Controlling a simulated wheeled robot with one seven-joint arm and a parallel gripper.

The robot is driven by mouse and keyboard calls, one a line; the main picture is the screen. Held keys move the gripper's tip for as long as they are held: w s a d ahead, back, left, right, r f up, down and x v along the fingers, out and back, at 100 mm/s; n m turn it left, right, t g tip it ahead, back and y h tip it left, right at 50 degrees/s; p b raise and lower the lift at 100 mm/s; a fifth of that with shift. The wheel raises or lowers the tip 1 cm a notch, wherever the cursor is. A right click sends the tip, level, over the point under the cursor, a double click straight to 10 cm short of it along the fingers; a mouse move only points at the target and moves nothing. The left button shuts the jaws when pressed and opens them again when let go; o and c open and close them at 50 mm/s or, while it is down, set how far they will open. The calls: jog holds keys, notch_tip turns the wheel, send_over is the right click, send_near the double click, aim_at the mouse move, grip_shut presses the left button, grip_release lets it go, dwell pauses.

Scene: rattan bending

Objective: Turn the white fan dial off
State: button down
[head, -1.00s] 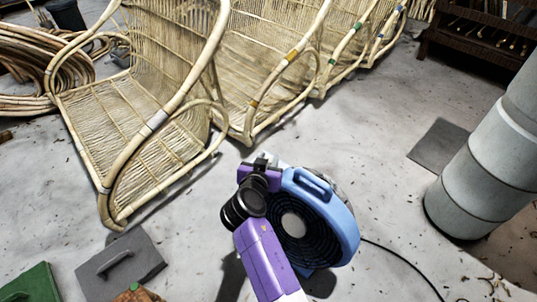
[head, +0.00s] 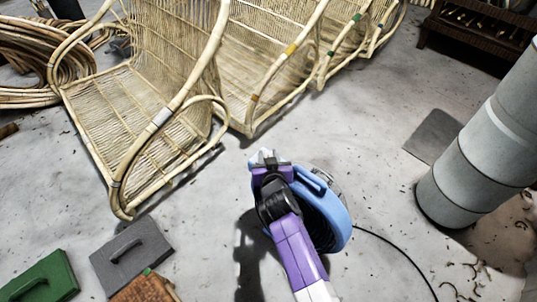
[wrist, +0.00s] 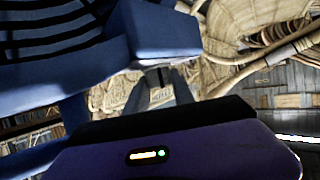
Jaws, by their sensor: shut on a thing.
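A blue floor fan (head: 338,213) with a round dark grille stands on the concrete floor in the head view. Its blue housing (wrist: 158,35) fills the upper left of the wrist view. My gripper (head: 266,158) is at the fan's upper left side in the head view. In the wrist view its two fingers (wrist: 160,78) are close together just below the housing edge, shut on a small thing. That thing appears to be the fan dial, but it is mostly hidden by the fingers, and its setting cannot be seen.
Rattan chair frames (head: 150,100) stand in a row behind the fan. A grey duct pipe (head: 480,150) is at the right. A black cord (head: 400,255) runs from the fan. A grey box (head: 130,258) and a green box (head: 40,278) lie front left.

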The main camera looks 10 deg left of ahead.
jog(key=shift+d, duration=0.15)
jog(key=c, duration=1.1)
grip_release()
jog(key=shift+o, duration=0.2)
jog(key=p+v, duration=0.3)
jog(key=v, duration=0.3)
jog(key=shift+r, duration=0.2)
jog(key=shift+v, duration=0.8)
jog(key=shift+f, duration=0.1)
